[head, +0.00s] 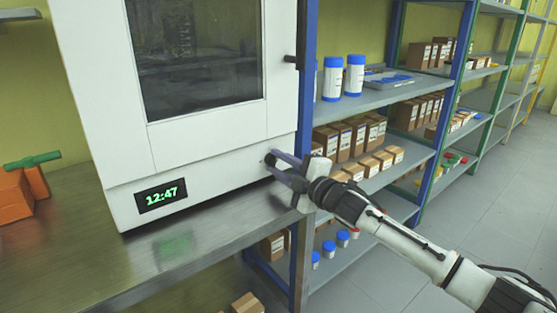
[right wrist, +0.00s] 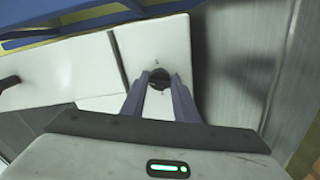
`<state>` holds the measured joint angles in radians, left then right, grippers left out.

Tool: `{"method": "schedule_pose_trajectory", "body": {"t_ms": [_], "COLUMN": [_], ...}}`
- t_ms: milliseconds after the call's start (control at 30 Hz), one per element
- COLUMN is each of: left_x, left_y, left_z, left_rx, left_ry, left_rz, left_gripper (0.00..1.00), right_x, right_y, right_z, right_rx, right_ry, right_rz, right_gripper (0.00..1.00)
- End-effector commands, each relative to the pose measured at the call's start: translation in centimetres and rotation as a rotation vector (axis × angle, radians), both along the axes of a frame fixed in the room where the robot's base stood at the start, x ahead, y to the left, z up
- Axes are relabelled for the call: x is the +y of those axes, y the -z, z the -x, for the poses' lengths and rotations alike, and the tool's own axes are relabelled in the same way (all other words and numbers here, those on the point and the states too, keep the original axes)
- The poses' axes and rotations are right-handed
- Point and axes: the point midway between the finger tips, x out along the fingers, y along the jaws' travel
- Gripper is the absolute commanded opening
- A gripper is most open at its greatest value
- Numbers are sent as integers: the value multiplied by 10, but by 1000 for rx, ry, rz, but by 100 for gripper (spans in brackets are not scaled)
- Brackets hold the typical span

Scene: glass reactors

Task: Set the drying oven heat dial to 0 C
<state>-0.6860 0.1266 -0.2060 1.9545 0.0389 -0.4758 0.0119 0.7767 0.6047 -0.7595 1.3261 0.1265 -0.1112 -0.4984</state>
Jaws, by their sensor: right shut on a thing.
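The drying oven (head: 120,110) is a white cabinet with a dark glass door, standing on a metal bench. A lit display (head: 161,195) on its lower front reads 12:47. The heat dial (head: 270,158) is a small dark knob at the lower right of the front, mostly hidden by my fingers. In the right wrist view the dark round dial (right wrist: 159,77) sits between the fingertips. My right gripper (head: 275,166) is shut on the dial; it also shows in the right wrist view (right wrist: 160,84). The dial's setting is not readable. My left gripper is not in view.
The metal bench (head: 60,230) is bare in front of the oven. Orange blocks and a green-handled item lie at its left. A blue-framed shelf (head: 305,100) with bottles and boxes stands close to the right of the oven, beside my right arm.

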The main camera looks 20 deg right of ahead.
Motion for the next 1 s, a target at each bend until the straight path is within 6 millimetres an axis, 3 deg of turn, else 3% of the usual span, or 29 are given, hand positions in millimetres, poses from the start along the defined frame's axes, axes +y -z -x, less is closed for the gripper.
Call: {"method": "schedule_pose_trajectory", "body": {"t_ms": [433,1000], "left_x": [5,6], "left_y": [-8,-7], "left_z": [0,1], "left_rx": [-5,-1], "left_ry": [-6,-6], "left_rz": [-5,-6], "left_gripper": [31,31], "right_x": [0,0], "right_y": [1,2], "right_z": [0,0], "right_rx": [-89,-109], "right_ry": [0,0], "right_rz": [254,308], "right_gripper": [5,5]}}
